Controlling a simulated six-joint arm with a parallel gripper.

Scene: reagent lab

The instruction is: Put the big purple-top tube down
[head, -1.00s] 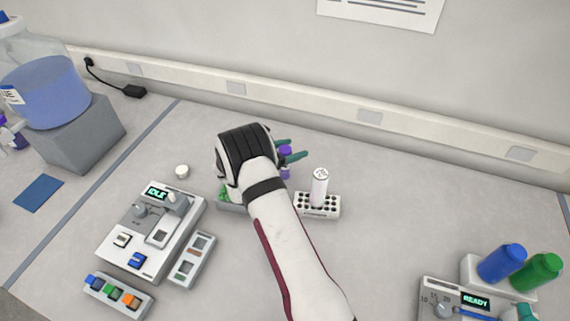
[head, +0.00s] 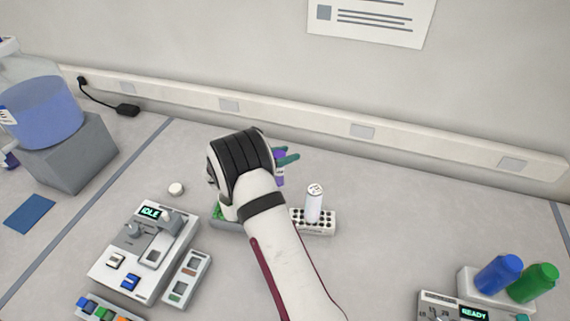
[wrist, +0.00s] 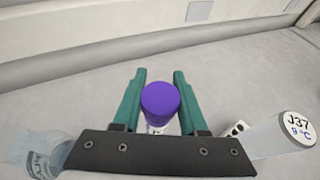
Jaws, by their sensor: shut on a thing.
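The big purple-top tube (wrist: 160,104) is between the two green fingers of my gripper (wrist: 158,86) in the wrist view, its purple cap facing the camera. In the head view only part of the tube (head: 280,155) shows beside the green fingertips of my gripper (head: 288,157), because my wrist and hand cover much of it. My gripper is shut on the tube, which looks roughly upright. Its lower end is mostly hidden, so I cannot tell whether it touches the bench.
A white rack (head: 325,228) with a white-capped tube (head: 314,203) stands just right of my gripper. A grey-green tray (head: 222,222) is partly under my arm. A device reading IDLE (head: 128,262) stands to the left. The bench behind is clear.

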